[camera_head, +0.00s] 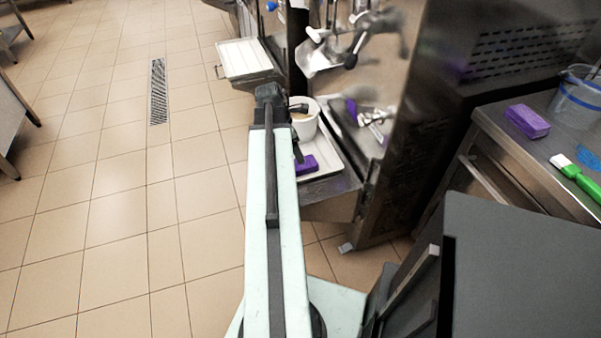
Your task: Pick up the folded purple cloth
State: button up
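A purple folded item (307,165) lies in a white tray (328,160) on a metal shelf of the freezer machine, partly hidden behind my arm. A second purple block-like item (527,121) lies on the metal counter at the right. I cannot tell for certain which of the two is the folded cloth.
Another white tray (245,59) sticks out farther back at left. A green-handled brush (575,177) and a clear container (577,97) are on the right counter (500,125). The machine's dark side panel (430,130) rises right of the shelf. The tiled floor at left is clear.

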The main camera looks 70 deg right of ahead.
aim_at(302, 166)
jog(key=b+x, duration=0.3)
jog(key=x, duration=0.1)
jog(key=b+x, duration=0.4)
jog(key=shift+a+b, duration=0.2)
jog(key=shift+b, duration=0.1)
jog(key=shift+r, duration=0.1)
jog(key=c, duration=1.1)
